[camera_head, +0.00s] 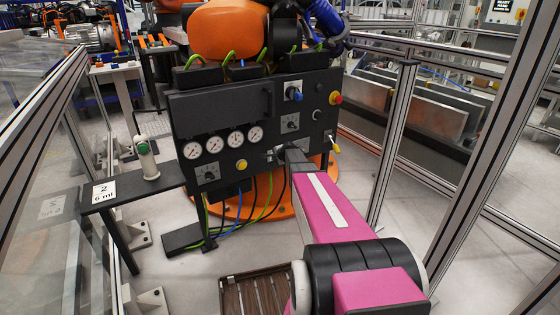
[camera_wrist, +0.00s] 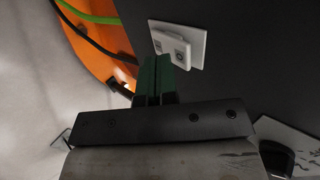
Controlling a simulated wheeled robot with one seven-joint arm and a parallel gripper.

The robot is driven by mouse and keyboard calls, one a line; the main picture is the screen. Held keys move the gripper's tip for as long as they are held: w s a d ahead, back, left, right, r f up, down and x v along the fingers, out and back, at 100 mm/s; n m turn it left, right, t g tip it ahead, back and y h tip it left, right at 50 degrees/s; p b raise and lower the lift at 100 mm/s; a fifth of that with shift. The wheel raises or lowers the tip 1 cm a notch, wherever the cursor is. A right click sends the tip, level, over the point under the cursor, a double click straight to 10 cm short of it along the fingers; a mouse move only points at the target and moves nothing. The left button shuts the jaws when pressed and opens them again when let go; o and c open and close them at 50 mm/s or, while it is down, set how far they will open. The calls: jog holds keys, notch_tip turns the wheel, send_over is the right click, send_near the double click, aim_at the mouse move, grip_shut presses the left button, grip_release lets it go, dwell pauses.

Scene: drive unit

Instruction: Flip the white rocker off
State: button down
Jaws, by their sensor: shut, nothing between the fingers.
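The white rocker (camera_wrist: 172,46) sits on a pale square plate (camera_wrist: 197,40) on the dark panel, near the top middle of the wrist view. It stands out from the plate, with a small dark mark on its face. My gripper (camera_wrist: 160,60) has its green fingers pressed together, with nothing between them. The fingertips are right at the rocker's near edge; I cannot tell whether they touch. In the head view my gripper (camera_head: 277,152) is at the lower middle of the black control panel (camera_head: 262,97), and my arm hides most of the rocker there.
The panel carries several gauges (camera_head: 214,145), a yellow button (camera_head: 241,164), a blue knob (camera_head: 293,93), a red button (camera_head: 336,98) and a yellow-tipped lever (camera_head: 334,146). A side shelf (camera_head: 130,187) holds a white-and-green object (camera_head: 147,158). Cables (camera_head: 245,210) hang below. Framed fences stand on both sides.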

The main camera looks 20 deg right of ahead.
jog(key=shift+w+a+r, duration=0.15)
jog(key=shift+w, duration=0.45)
jog(key=shift+w+a+r+g, duration=0.15)
jog(key=shift+w+g, duration=0.1)
jog(key=shift+g, duration=0.15)
jog(key=shift+r, duration=0.1)
jog(key=shift+r, duration=0.7)
jog(key=shift+s, duration=0.1)
